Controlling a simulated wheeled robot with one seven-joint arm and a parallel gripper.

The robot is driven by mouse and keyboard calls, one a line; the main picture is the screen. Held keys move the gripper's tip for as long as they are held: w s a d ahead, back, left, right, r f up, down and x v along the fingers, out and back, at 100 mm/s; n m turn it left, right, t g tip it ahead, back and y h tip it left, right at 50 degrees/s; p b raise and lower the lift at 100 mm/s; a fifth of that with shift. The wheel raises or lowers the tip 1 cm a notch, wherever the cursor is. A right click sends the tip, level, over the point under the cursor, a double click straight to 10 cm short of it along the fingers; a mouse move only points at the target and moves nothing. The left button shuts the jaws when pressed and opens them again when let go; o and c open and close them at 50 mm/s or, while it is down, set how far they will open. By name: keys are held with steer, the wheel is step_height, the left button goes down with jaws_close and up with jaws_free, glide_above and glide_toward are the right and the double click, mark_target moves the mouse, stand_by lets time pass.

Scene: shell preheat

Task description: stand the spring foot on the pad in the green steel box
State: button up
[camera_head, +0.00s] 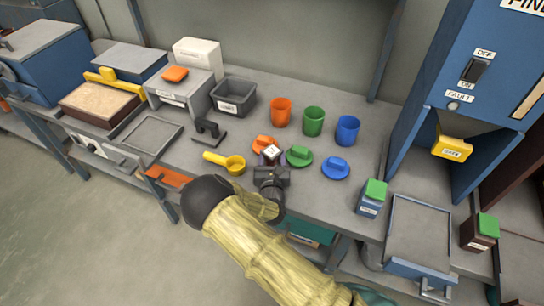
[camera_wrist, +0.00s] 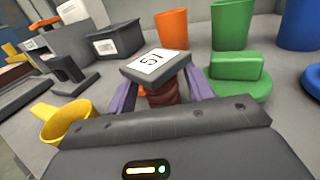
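My gripper (camera_head: 271,158) is above the grey bench, in front of the coloured cups. In the wrist view its purple fingers (camera_wrist: 160,92) stand on both sides of the spring foot (camera_wrist: 162,92), which has a ribbed red-brown body. A dark green box-like thing (camera_head: 310,231) shows partly below the bench's front edge, behind my arm. I see no pad in it.
Orange (camera_head: 280,112), green (camera_head: 313,121) and blue (camera_head: 347,130) cups stand behind, with matching lids in front. A yellow scoop (camera_head: 225,162) lies left. A grey tray (camera_head: 418,235) and green-topped blocks are at right. A blue cabinet (camera_head: 470,110) rises there.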

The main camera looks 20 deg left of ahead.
stand_by(0.3)
steer(key=v, duration=1.2)
steer(key=shift+r+b, duration=0.2)
steer(key=shift+b, duration=0.1)
